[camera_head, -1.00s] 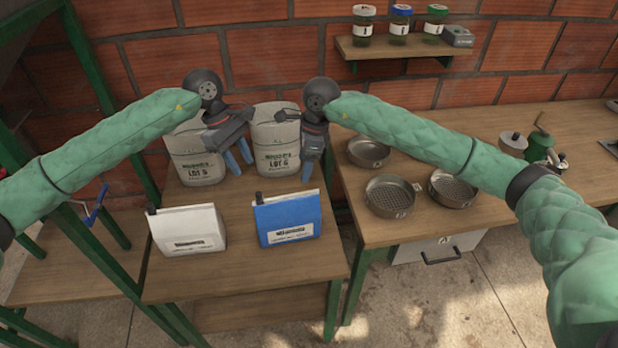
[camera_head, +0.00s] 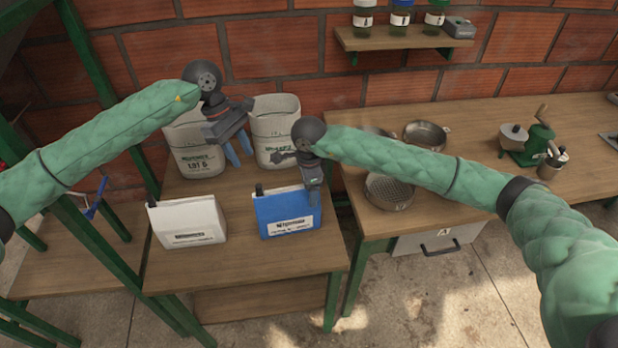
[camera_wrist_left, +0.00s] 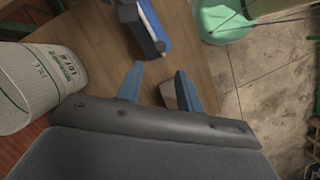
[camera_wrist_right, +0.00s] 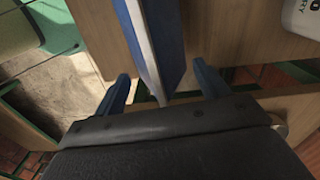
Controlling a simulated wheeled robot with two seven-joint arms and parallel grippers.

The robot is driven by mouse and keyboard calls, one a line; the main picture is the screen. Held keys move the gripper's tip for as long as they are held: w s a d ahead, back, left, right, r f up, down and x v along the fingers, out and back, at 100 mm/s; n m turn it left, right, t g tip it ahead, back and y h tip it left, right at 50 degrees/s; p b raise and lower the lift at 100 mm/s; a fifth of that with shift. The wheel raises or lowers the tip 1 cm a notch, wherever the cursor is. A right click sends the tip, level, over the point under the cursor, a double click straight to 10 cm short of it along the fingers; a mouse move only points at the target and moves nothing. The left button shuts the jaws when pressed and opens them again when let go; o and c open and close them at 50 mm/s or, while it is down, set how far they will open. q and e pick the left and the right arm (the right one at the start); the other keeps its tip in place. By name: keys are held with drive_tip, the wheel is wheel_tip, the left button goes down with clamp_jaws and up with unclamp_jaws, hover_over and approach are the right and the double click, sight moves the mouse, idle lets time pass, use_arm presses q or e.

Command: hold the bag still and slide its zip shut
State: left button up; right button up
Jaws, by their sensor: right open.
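A blue bag (camera_head: 272,212) with a white label stands upright on the small wooden table, with a dark tab (camera_head: 259,189) at its top left corner. A white bag (camera_head: 190,228) with a similar tab (camera_head: 152,202) stands left of it. My right gripper (camera_head: 313,198) hangs at the blue bag's right end. In the right wrist view its fingers are open, with the blue bag (camera_wrist_right: 150,40) reaching in between them; contact cannot be told. My left gripper (camera_head: 239,150) is open and empty, above and behind the blue bag, which also shows in the left wrist view (camera_wrist_left: 153,35).
Two pale sacks (camera_head: 196,160) (camera_head: 276,125) stand at the table's back, close to my left gripper. The right-hand bench (camera_head: 480,130) holds sieves (camera_head: 388,193) and a green hand mill (camera_head: 535,145). The table's front (camera_head: 235,270) is clear.

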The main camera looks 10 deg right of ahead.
drive_tip(key=shift+f, duration=0.5)
